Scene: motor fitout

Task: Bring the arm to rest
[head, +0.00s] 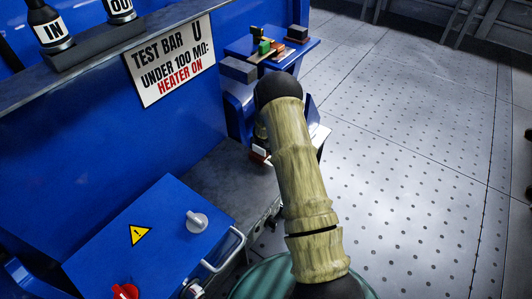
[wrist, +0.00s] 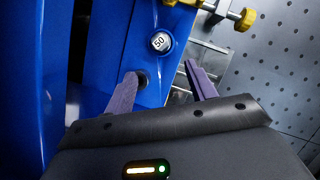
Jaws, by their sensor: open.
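My gripper (wrist: 160,88) shows in the wrist view with its two purple-grey fingers spread apart and nothing between them. Its left fingertip appears close to a dark round spot on a blue surface (wrist: 100,80); I cannot tell whether they touch. A round cap marked 50 (wrist: 160,41) lies beyond the fingertips. In the head view my arm stretches from the bottom edge up to the middle, and the gripper itself is hidden behind it.
A blue box (head: 165,235) with a warning triangle, a grey knob (head: 197,221) and a red knob (head: 125,291) stands at lower left. A test-bar sign (head: 170,58) hangs on the blue panel. Coloured blocks (head: 264,47) sit on a blue shelf. The perforated floor (head: 410,150) at right is clear.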

